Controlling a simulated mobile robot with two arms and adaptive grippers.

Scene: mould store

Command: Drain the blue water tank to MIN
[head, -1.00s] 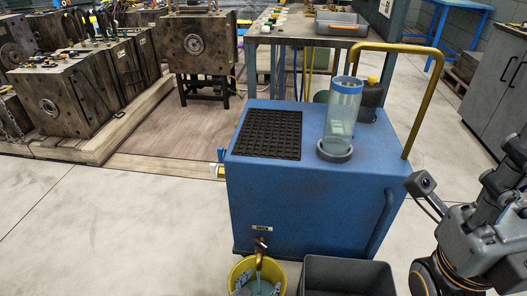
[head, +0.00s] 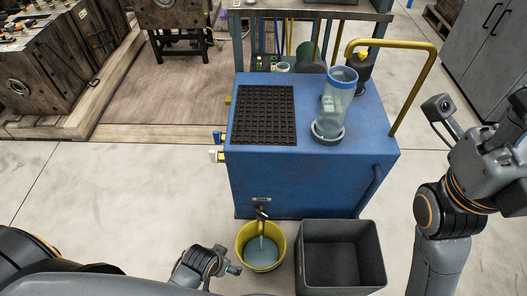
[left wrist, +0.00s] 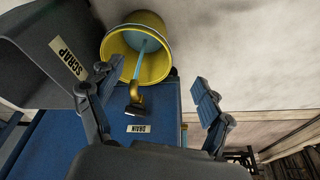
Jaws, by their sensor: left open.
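The blue water tank (head: 310,180) stands in the middle of the head view. A clear sight tube (head: 339,98) with a blue rim stands on its top; its marks are too small to read. The drain tap (head: 262,213) at the tank's lower front runs a stream of water into a yellow bucket (head: 240,240). In the left wrist view the tap (left wrist: 136,106) sits beside a DRAIN label (left wrist: 138,129), with the stream entering the bucket (left wrist: 120,42). My left gripper (head: 232,266) is open and empty, beside the bucket, its fingers apart either side of the tap in its own view. My right gripper is outside the picture.
A dark grey bin (head: 342,226), marked SCRAP in the left wrist view (left wrist: 55,75), stands right of the bucket. A black grate (head: 265,115) and yellow handle (head: 418,90) are on the tank. The floor left of the tank is clear.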

